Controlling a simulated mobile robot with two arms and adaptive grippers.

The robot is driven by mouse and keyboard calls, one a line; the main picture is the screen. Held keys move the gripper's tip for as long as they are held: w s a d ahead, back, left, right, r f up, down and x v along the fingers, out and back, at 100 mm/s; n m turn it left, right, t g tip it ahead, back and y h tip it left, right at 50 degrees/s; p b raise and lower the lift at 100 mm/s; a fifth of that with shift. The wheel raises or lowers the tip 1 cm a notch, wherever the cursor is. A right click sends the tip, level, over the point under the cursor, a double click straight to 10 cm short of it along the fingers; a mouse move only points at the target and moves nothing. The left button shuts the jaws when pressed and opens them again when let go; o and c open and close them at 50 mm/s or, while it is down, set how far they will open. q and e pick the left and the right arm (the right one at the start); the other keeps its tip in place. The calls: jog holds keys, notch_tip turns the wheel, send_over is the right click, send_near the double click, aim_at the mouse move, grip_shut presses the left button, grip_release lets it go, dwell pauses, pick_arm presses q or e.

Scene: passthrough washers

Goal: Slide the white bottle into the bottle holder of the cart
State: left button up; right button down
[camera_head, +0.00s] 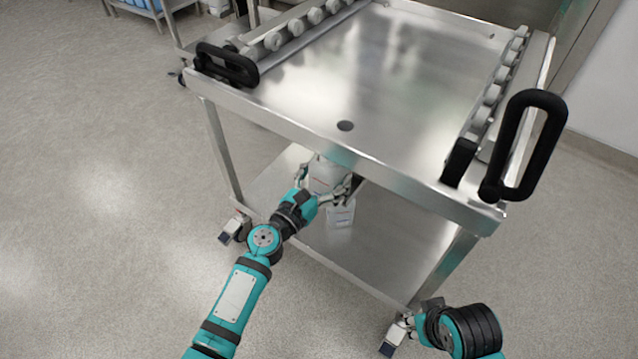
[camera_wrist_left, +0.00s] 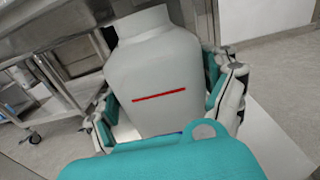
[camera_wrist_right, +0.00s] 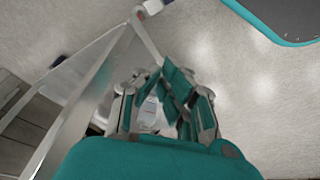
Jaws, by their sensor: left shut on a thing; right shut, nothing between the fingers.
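The white bottle (camera_head: 324,173) is in the fingers of my left gripper (camera_head: 325,192), just under the front edge of the cart's top. In the left wrist view the bottle (camera_wrist_left: 160,88) looks pale and wide-shouldered, with a thin red line across it, and the fingers are shut around its sides. A white piece with print (camera_head: 341,214) shows below the fingers; I cannot tell if it is part of the bottle. I cannot make out the bottle holder clearly. My right gripper (camera_wrist_right: 165,100) is shut and empty, low by the cart's front right leg.
Black handles (camera_head: 525,145) and (camera_head: 228,66) stick out at the cart's front corners. Roller rails (camera_head: 492,95) line both sides of the top. The lower shelf (camera_head: 375,240) looks mostly bare. Open floor (camera_head: 100,180) lies to the left.

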pick_arm(q)
jog(key=shift+w+d, duration=0.35)
jog(key=shift+w, duration=0.1)
jog(key=shift+b+x, duration=0.3)
jog(key=shift+x, duration=0.55)
jog(key=shift+b+x, duration=0.3)
jog(key=shift+x, duration=0.9)
pick_arm(e)
jog(key=shift+s+d+r, duration=0.2)
jog(key=shift+s+r, duration=0.35)
jog(key=shift+r, duration=0.2)
pick_arm(q)
jog(key=shift+w, duration=0.1)
jog(key=shift+f, duration=0.3)
pick_arm(e)
jog(key=shift+f, duration=0.2)
pick_arm(q)
jog(key=shift+f+b, duration=0.45)
jog(key=shift+b, duration=0.15)
pick_arm(e)
jog(key=shift+f, duration=0.4)
pick_arm(q)
jog(key=o, duration=1.1)
pick_arm(e)
jog(key=shift+w, duration=0.15)
